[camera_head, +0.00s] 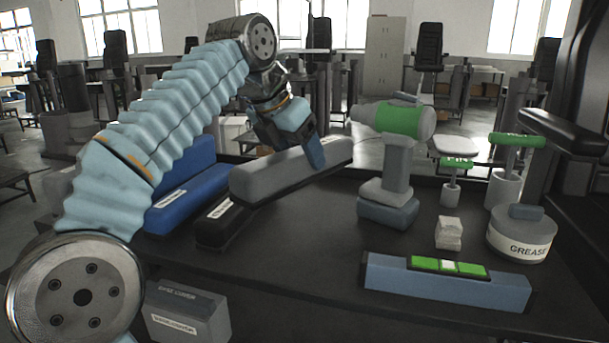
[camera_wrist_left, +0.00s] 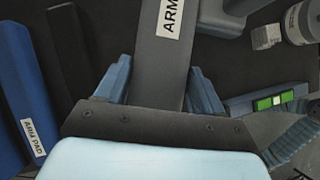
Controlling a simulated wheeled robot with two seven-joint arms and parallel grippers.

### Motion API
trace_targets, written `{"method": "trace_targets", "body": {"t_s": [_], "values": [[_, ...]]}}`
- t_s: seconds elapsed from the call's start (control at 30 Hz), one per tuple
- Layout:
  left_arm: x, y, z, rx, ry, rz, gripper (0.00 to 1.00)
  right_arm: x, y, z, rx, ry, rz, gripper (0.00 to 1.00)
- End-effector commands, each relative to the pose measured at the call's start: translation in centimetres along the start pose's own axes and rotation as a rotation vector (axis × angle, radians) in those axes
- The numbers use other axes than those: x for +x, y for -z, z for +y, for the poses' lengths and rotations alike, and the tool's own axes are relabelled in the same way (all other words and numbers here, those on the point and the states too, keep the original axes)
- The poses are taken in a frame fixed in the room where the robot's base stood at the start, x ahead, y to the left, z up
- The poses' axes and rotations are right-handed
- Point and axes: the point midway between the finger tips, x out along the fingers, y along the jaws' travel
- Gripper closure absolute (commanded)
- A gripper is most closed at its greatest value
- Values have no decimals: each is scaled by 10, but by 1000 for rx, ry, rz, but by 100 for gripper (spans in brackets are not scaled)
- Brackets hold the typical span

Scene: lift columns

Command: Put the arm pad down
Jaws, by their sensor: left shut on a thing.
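The arm pad (camera_head: 275,174) is a long grey block in the middle of the table in the head view. My left gripper (camera_head: 312,148) is shut on it near its far right end. In the left wrist view the pad (camera_wrist_left: 160,75) runs between the two fingers of my left gripper (camera_wrist_left: 158,90), with a white label starting "ARM". A long black base (camera_head: 235,220) with a white label at its near end lies directly below the pad in the head view. I cannot tell whether pad and base touch. My right gripper is not in view.
A blue pad (camera_head: 185,190) lies just left of the arm pad. Right of it stand a green and grey drill (camera_head: 398,165), a small white block (camera_head: 449,234), a grease tin (camera_head: 521,238) and a blue-grey level (camera_head: 440,285). Bare black tabletop (camera_head: 290,265) is in front.

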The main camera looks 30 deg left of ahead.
Motion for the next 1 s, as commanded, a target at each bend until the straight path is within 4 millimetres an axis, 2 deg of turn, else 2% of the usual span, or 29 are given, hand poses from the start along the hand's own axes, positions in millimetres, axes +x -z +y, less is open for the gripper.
{"method": "trace_targets", "body": {"t_s": [0.03,0.13,0.23,0.33,0.57,0.7,0.8,1.0], "values": [[-2,-3,4,-5,-3,2,68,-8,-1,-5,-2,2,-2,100],[2,-5,5,-3,-4,0,68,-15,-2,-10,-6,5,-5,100],[30,-16,18,-1,-2,0,68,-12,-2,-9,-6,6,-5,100],[54,-14,25,0,-2,0,68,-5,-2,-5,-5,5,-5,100],[76,-17,34,1,-2,-4,68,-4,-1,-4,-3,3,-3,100],[98,-17,42,0,-3,-1,68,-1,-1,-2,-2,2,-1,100],[115,-6,42,1,-2,-2,68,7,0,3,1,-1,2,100],[124,-1,42,2,-1,-4,68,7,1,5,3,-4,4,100]]}}
